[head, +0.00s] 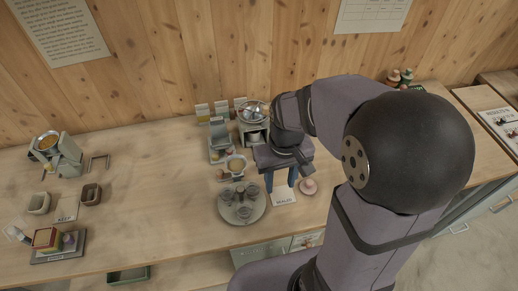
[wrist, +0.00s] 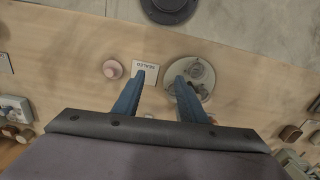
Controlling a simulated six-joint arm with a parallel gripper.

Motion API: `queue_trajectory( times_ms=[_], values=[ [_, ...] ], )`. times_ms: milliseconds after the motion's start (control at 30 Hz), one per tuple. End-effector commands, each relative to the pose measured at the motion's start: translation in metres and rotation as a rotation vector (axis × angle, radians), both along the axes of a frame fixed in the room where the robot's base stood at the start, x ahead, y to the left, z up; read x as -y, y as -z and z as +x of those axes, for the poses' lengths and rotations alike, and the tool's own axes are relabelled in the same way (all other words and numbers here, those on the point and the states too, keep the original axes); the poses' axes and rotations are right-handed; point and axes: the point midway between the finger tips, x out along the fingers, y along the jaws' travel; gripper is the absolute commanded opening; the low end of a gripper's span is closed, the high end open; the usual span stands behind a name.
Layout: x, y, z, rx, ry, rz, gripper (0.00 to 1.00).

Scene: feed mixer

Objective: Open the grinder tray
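A pale green machine (head: 253,132) with a round bowl on top stands near the back wall, partly behind my gripper; it looks like the grinder. Its lower front is mostly hidden by my wrist, so I cannot tell how its tray stands. My gripper (head: 281,184) points down over the worktop in front of that machine, between a round grey plate and a pink knob-like item. Its two blue fingers are apart with nothing between them. In the wrist view the open fingers (wrist: 160,78) reach over the worktop, and the grinder is not visible.
The round plate (head: 232,208) holds several small cups. A "SEALED" card (head: 284,197) and the pink item (head: 309,186) lie close by. A small tan-filled bowl (head: 236,163) stands left of my gripper. Another pale machine (head: 66,160) stands far left.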

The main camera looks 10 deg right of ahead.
Motion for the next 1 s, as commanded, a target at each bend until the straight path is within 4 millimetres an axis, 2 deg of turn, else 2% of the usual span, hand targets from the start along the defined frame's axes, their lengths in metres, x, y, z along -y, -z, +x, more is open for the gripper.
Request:
queue_trajectory(
  times_ms=[33,300,500,700,1000],
  values=[
    [0.000,0.007,0.020,-0.001,-0.018,0.000,0.38],
    [-0.002,0.027,0.122,-0.004,-0.126,0.001,0.38],
    [-0.003,0.046,0.179,-0.004,-0.195,0.000,0.38],
    [-0.004,0.058,0.210,-0.002,-0.238,0.001,0.38],
    [-0.004,0.062,0.218,-0.001,-0.249,0.001,0.38]
  ],
)
